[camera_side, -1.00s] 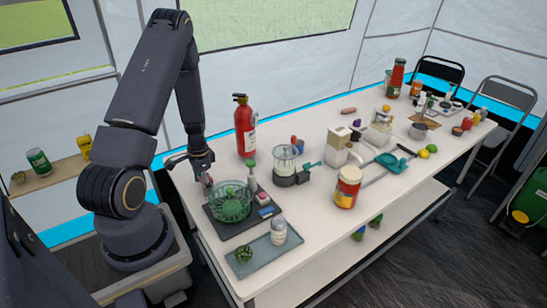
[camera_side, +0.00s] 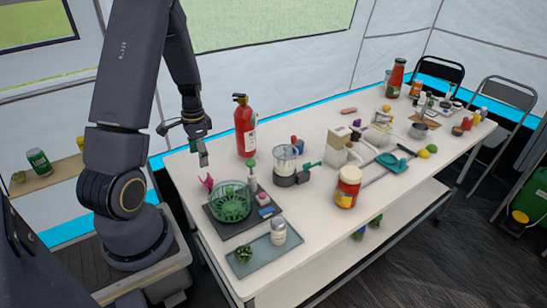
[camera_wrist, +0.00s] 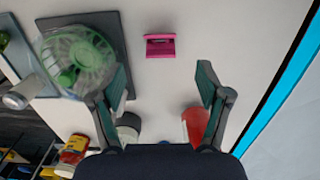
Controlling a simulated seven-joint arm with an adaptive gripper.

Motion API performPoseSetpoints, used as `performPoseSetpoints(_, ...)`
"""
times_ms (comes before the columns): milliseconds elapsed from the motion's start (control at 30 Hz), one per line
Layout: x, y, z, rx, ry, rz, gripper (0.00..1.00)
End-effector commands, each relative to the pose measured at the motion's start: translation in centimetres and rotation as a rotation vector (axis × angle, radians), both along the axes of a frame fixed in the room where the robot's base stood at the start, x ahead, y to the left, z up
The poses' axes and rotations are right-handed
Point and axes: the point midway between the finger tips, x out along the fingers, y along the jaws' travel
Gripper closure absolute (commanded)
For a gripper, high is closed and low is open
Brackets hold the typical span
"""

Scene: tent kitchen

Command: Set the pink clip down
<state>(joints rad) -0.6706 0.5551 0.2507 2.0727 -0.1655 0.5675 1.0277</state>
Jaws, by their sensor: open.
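The pink clip (camera_side: 207,182) stands on the white table (camera_side: 304,220) beside the green basket, near the table's left end. In the wrist view the pink clip (camera_wrist: 160,46) lies on bare white tabletop, ahead of the fingertips and touching nothing else. My gripper (camera_side: 203,158) is above the table, a little higher than the clip and apart from it. In the wrist view my gripper (camera_wrist: 162,80) has its two fingers spread wide with nothing between them.
A green basket (camera_side: 231,203) sits on a dark board (camera_side: 214,222) close to the clip. A red fire extinguisher (camera_side: 245,128) stands behind, to the right of my gripper. A blender-like jar (camera_side: 286,160) and a grey tray (camera_side: 262,258) are nearby. Bare table surrounds the clip's back side.

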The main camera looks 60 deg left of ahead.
Motion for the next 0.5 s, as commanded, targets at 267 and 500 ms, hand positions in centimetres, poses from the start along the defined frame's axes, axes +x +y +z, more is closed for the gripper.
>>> performPoseSetpoints(267,4.1,-5.3,7.3,0.029,-0.111,-0.007,0.24)
performPoseSetpoints(500,4.8,-18.6,18.3,0.036,-0.332,-0.021,0.24)
